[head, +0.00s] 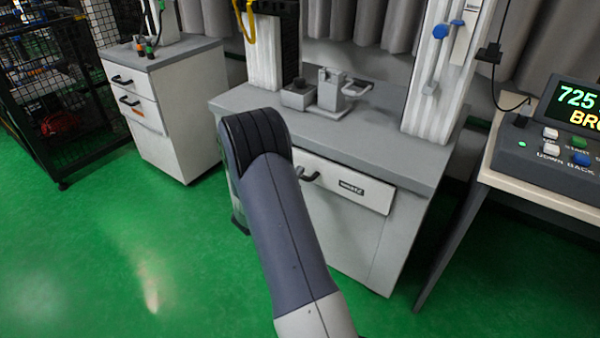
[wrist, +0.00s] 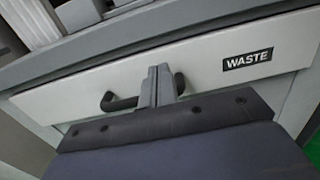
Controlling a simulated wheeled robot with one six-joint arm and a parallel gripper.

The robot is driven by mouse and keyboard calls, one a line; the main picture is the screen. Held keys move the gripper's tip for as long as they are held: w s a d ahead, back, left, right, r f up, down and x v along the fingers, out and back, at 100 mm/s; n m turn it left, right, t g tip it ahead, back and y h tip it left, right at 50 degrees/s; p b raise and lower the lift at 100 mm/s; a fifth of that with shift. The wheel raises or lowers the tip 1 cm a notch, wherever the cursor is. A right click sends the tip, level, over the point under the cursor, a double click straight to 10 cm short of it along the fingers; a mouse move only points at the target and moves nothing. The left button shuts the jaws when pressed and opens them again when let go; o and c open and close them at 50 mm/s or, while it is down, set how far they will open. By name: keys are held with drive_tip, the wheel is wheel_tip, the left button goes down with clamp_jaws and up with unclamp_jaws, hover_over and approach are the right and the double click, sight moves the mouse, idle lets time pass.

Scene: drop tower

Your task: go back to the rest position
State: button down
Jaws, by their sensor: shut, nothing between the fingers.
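My gripper (wrist: 158,84) shows in the wrist view with its two narrow fingers together and nothing held. It is in front of the black handle (wrist: 125,103) of the drawer marked WASTE (wrist: 205,75); I cannot tell if it touches the handle, and the fingers hide part of it. In the head view my arm (head: 270,200) is bent and reaches toward the cabinet front, hiding most of the gripper. The waste drawer (head: 350,187) looks shut there, with its handle (head: 308,175) just right of my arm.
The drop tower cabinet (head: 385,148) carries a grey metal fixture (head: 333,90) and two white columns. A console with a lit display (head: 575,103) stands on a table (head: 540,195) at right. A drawer cabinet (head: 175,110) and black mesh cage (head: 55,100) stand left. Green floor is clear at left.

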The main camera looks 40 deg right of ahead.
sight(312, 158)
drive_tip(key=p+v, duration=0.1)
drive_tip(key=v, duration=0.7)
drive_tip(key=shift+w, duration=0.15)
drive_tip(key=b+x, duration=0.1)
drive_tip(key=x, duration=1.3)
drive_tip(key=shift+f+b, duration=0.1)
drive_tip(key=shift+b, duration=0.25)
